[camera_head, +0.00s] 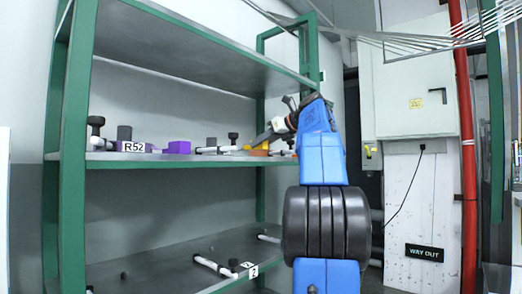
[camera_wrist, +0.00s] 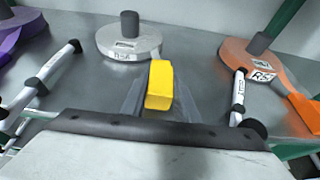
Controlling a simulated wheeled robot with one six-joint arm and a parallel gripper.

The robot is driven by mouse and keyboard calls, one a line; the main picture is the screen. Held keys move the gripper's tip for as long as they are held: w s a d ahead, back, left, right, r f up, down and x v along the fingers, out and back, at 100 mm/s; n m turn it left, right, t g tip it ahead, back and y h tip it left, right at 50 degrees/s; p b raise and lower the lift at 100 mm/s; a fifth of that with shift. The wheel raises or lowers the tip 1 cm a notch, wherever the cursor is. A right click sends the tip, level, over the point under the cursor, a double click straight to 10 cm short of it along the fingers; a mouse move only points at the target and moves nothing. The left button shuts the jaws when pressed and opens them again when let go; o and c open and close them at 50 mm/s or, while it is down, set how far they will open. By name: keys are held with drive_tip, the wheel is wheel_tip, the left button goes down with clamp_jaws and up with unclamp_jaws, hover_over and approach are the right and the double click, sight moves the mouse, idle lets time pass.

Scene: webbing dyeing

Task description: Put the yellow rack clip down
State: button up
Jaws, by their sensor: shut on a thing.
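The yellow rack clip (camera_wrist: 159,86) is a small block between the two grey fingers of my gripper (camera_wrist: 160,98) in the wrist view. My gripper is shut on it, above or at the grey metal shelf (camera_wrist: 85,82); I cannot tell whether the clip touches the shelf.
An orange piece (camera_wrist: 258,68) and a white rod (camera_wrist: 238,95) lie right. Purple pieces (camera_wrist: 22,32) and another white rod (camera_wrist: 50,68) lie left. A green post (camera_head: 308,55) stands near my arm.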

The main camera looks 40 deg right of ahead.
drive_tip(key=shift+f, duration=1.1)
drive_tip(key=shift+f, duration=0.2)
drive_tip(key=o, duration=1.1)
drive_tip(key=shift+c, duration=0.2)
drive_tip(key=shift+r, duration=0.15)
drive_tip(key=v, duration=1.2)
